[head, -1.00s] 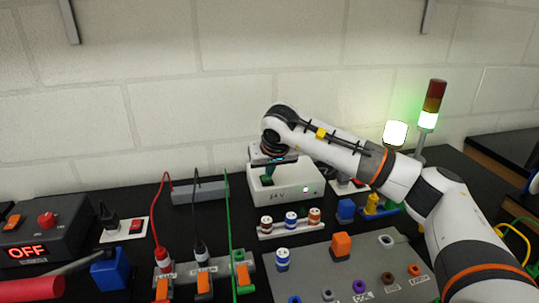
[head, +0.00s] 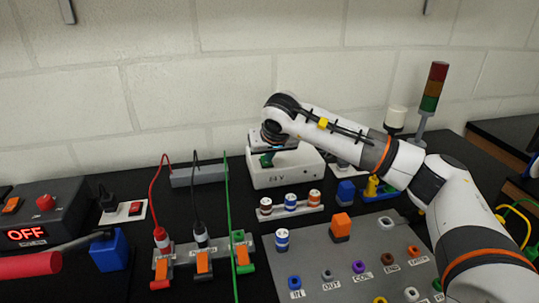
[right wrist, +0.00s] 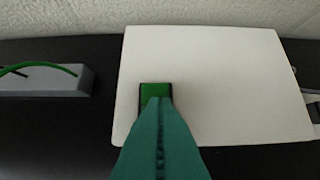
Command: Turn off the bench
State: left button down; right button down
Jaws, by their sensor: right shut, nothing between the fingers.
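The white 24V supply box (head: 300,175) stands at the back of the bench, and it fills the middle of the right wrist view (right wrist: 220,80). A green rocker switch (right wrist: 155,90) is set in its top. My right gripper (head: 267,160) is shut and empty, its teal fingers pointing down at the switch. In the right wrist view the fingertips (right wrist: 157,100) overlap the switch's near part; I cannot tell whether they touch it. The signal tower (head: 433,87) and the white lamp (head: 396,118) are unlit. My left gripper is not in view.
A dark box (head: 40,215) at left shows red OFF, with a red button. A red switch (head: 136,208) with a plug is beside it. Terminal blocks with red, black and green leads (head: 200,262) and a grey panel (head: 350,255) with sockets fill the front.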

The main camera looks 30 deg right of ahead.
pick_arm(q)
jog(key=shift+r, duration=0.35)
pick_arm(e)
jog(key=shift+w+d+r, duration=0.15)
jog(key=shift+w+r, duration=0.2)
jog(key=shift+w, duration=0.25)
pick_arm(q)
jog(key=shift+p, duration=0.3)
